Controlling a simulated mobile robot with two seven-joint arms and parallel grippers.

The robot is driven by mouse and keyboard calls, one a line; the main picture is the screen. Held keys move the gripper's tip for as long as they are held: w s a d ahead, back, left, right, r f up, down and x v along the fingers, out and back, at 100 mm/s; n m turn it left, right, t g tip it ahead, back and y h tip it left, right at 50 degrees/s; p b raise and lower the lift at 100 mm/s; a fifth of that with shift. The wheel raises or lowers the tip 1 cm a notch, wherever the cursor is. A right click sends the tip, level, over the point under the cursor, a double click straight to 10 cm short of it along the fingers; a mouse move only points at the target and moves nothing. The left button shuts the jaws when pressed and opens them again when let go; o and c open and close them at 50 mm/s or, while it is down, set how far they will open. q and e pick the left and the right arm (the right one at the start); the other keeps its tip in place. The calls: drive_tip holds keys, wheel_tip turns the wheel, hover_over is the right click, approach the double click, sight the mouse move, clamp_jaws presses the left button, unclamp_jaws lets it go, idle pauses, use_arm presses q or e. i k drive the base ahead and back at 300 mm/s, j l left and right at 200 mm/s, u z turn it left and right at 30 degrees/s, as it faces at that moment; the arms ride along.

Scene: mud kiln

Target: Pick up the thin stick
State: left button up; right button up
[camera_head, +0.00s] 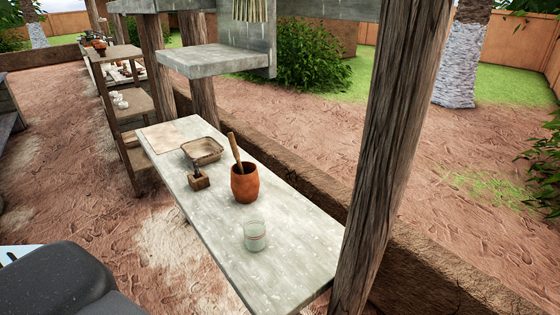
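A brown wooden stick (235,149) stands tilted in a reddish clay pot (245,187) on the narrow pale table (205,238). Its upper end leans to the left above the rim, and its lower part is hidden inside the pot. Several thin pale sticks (250,10) hang in a row at the top edge of the view, in front of a grey panel; their upper ends are cut off. I cannot tell which of these is the thin stick. Neither of my grippers is in view.
A glass jar (255,236), a small wooden block-like tool (199,180), a shallow tray (203,148) and a flat tan sheet (171,135) share the table. A thick wooden post (390,150) rises at its right end. Open dirt ground (60,190) lies left of the table.

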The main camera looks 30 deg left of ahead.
sight(230, 135)
drive_tip(key=z, duration=0.65)
drive_tip(key=j, duration=1.7)
drive_tip(key=k+l+u, duration=0.1)
drive_tip(key=l, duration=0.25)
drive_tip(key=i+j+z, duration=0.1)
drive_tip(key=j, duration=0.35)
